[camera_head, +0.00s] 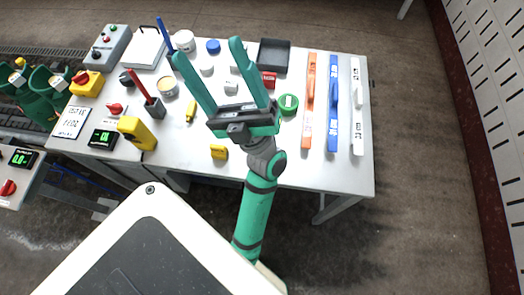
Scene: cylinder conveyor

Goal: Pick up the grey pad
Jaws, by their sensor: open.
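A flat dark grey square (274,55) with a raised-looking rim lies near the back edge of the white table (345,182); it is the only plain grey flat piece that I see, and I take it for the grey pad. My gripper (207,52) is green with two long fingers spread wide apart. It is open and reaches over the middle of the table, with its right fingertip left of the grey square. Nothing shows gripped between the fingers. The fingers and palm hide parts of the table below.
A small red block (269,80) and a green roll (288,103) are near the grey square. Orange (309,95), blue (332,100) and white (357,110) bars lie on the right. Several small items crowd the left, with a yellow device (137,132) at the front.

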